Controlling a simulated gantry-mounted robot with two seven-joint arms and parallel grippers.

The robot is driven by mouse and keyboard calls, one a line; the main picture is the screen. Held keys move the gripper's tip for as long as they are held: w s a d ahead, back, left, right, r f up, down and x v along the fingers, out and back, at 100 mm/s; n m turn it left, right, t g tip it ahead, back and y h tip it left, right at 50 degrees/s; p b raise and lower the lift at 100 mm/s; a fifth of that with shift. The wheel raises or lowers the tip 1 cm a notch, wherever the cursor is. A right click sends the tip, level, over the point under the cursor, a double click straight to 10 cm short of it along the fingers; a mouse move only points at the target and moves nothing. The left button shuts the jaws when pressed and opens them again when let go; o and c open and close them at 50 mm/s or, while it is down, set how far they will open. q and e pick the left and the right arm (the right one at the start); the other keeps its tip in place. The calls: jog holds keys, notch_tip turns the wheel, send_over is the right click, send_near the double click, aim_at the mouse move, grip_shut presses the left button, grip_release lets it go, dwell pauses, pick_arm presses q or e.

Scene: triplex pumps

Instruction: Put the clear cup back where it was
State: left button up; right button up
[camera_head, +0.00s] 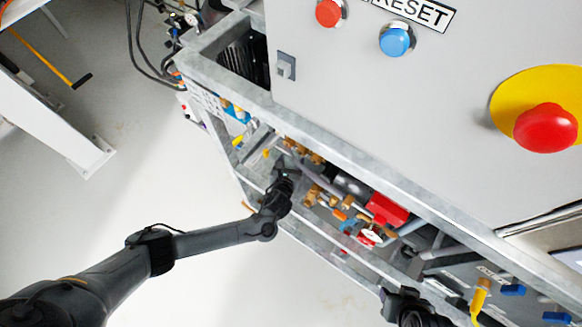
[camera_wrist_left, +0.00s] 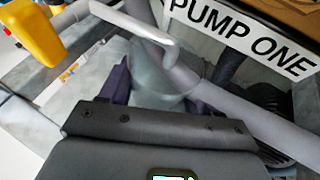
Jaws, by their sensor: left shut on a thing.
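The clear cup (camera_wrist_left: 165,72) is in the left wrist view, see-through and faint against the grey metal behind it. It sits between the two dark fingers of my left gripper (camera_wrist_left: 163,88), which is shut on it. A bent grey pipe end hangs right over the cup. In the head view my left gripper (camera_head: 287,170) reaches into the pump frame (camera_head: 262,105) from the left. The cup is too small or hidden to make out there. A dark part of my right arm (camera_head: 410,308) shows at the bottom edge; its fingers cannot be made out.
A "PUMP ONE" label (camera_wrist_left: 250,35) and a yellow handle (camera_wrist_left: 32,30) are close to my left gripper. Pipes and brass fittings crowd the frame. A red part (camera_head: 387,210) lies to the right. The control panel (camera_head: 350,90) stands above.

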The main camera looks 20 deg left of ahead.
aim_at(291, 167)
pick_arm(q)
notch_tip(291, 167, down, 3)
jog(key=shift+d+f+b, duration=0.1)
jog(key=shift+b, duration=0.8)
jog(key=shift+s, duration=0.1)
jog(key=shift+f, duration=0.1)
jog(key=o, duration=1.1)
